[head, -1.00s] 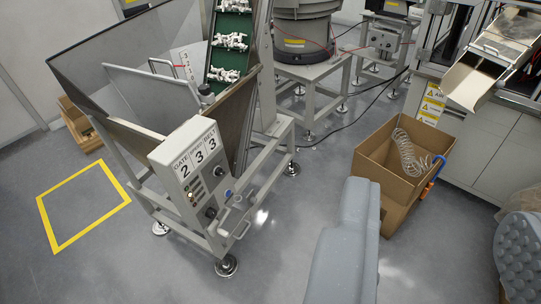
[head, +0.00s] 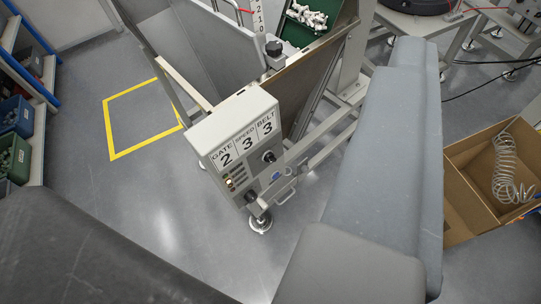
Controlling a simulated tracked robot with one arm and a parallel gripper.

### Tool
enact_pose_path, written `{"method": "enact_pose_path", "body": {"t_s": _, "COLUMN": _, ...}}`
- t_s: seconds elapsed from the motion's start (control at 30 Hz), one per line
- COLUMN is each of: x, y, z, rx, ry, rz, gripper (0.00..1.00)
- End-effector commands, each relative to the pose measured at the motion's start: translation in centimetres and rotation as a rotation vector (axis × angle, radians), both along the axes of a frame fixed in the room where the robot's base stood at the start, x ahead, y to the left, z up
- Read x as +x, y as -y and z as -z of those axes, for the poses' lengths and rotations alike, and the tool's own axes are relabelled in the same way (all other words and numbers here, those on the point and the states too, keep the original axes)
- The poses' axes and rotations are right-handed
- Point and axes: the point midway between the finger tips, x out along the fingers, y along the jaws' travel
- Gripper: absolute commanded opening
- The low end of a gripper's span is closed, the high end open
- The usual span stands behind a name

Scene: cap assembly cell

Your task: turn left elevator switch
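The elevator's grey control box (head: 213,136) is in the middle of the head view, tilted in the picture. Its labels read GATE 2, SPEED 3 and BELT 3. One dark rotary switch (head: 268,157) is at the upper right of its front. Another dark switch (head: 250,196) is near the bottom. A small lit button (head: 229,183) is at the lower left of the panel. The pictures do not name any of these as the left elevator switch, and the switch positions are too small to read. My gripper is not in view.
A cardboard box (head: 462,205) with a wire coil stands right. Shelves with bins (head: 15,115) stand left. Yellow floor tape (head: 130,97) marks clear floor. My grey arm parts cover the bottom and right centre.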

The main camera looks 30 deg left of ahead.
Motion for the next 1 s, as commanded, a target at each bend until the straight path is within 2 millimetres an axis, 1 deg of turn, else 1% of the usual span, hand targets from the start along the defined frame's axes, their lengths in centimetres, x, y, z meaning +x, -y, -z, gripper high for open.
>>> {"method": "enact_pose_path", "body": {"t_s": 0.1, "x": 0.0, "y": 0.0, "z": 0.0, "rx": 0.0, "ry": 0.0, "rz": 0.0, "gripper": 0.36}}
{"method": "enact_pose_path", "body": {"t_s": 0.13, "x": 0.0, "y": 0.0, "z": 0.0, "rx": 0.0, "ry": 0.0, "rz": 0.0, "gripper": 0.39}}
{"method": "enact_pose_path", "body": {"t_s": 0.17, "x": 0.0, "y": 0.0, "z": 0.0, "rx": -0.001, "ry": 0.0, "rz": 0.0, "gripper": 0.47}}
{"method": "enact_pose_path", "body": {"t_s": 0.2, "x": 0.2, "y": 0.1, "z": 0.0, "rx": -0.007, "ry": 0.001, "rz": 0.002, "gripper": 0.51}}
{"method": "enact_pose_path", "body": {"t_s": 0.27, "x": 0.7, "y": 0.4, "z": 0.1, "rx": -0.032, "ry": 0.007, "rz": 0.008, "gripper": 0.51}}
{"method": "enact_pose_path", "body": {"t_s": 0.33, "x": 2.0, "y": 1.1, "z": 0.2, "rx": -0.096, "ry": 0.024, "rz": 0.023, "gripper": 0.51}}
{"method": "enact_pose_path", "body": {"t_s": 0.37, "x": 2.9, "y": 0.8, "z": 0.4, "rx": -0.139, "ry": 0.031, "rz": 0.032, "gripper": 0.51}}
{"method": "enact_pose_path", "body": {"t_s": 0.47, "x": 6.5, "y": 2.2, "z": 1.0, "rx": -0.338, "ry": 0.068, "rz": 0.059, "gripper": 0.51}}
{"method": "enact_pose_path", "body": {"t_s": 0.5, "x": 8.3, "y": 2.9, "z": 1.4, "rx": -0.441, "ry": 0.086, "rz": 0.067, "gripper": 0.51}}
{"method": "enact_pose_path", "body": {"t_s": 0.57, "x": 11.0, "y": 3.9, "z": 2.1, "rx": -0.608, "ry": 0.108, "rz": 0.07, "gripper": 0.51}}
{"method": "enact_pose_path", "body": {"t_s": 0.6, "x": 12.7, "y": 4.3, "z": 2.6, "rx": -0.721, "ry": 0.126, "rz": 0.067, "gripper": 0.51}}
{"method": "enact_pose_path", "body": {"t_s": 0.7, "x": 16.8, "y": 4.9, "z": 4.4, "rx": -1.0, "ry": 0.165, "rz": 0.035, "gripper": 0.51}}
{"method": "enact_pose_path", "body": {"t_s": 0.77, "x": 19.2, "y": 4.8, "z": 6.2, "rx": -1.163, "ry": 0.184, "rz": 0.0, "gripper": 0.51}}
{"method": "enact_pose_path", "body": {"t_s": 0.83, "x": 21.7, "y": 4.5, "z": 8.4, "rx": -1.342, "ry": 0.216, "rz": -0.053, "gripper": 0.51}}
{"method": "enact_pose_path", "body": {"t_s": 0.9, "x": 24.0, "y": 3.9, "z": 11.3, "rx": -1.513, "ry": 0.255, "rz": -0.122, "gripper": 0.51}}
{"method": "enact_pose_path", "body": {"t_s": 0.97, "x": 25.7, "y": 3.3, "z": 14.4, "rx": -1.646, "ry": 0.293, "rz": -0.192, "gripper": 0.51}}
{"method": "enact_pose_path", "body": {"t_s": 1.0, "x": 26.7, "y": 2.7, "z": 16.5, "rx": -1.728, "ry": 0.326, "rz": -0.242, "gripper": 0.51}}
